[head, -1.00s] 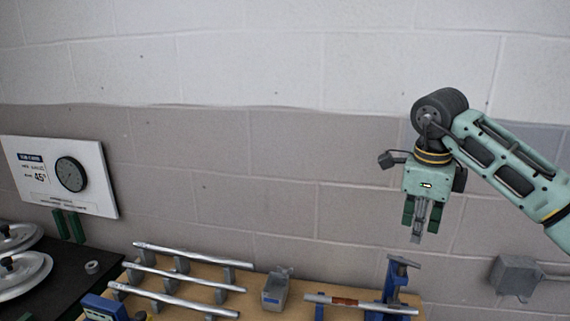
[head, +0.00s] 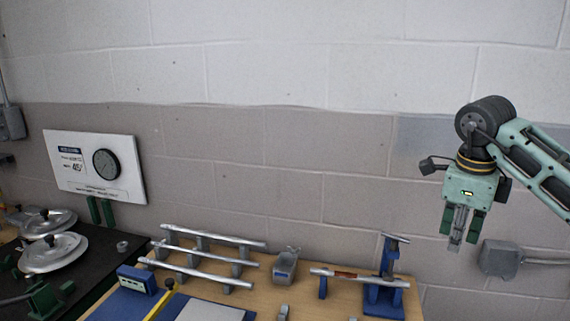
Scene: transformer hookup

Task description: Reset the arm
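My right gripper (head: 461,228) hangs fingers down at the right of the head view, in front of the wall and well above the bench. Its arm comes in from the right edge. Its fingers are close together around a narrow grey piece; I cannot tell if that is a held thing or part of the gripper. My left gripper is out of view. Below stands a wooden bench (head: 262,295) with a rack of silver rods (head: 205,262) and a blue stand (head: 385,290) holding a rod with a brown band (head: 345,274).
A black table (head: 95,262) with silver discs (head: 52,252) is at the left. A white board with a dial (head: 97,167) hangs behind it. A grey wall box (head: 499,259) is at the right.

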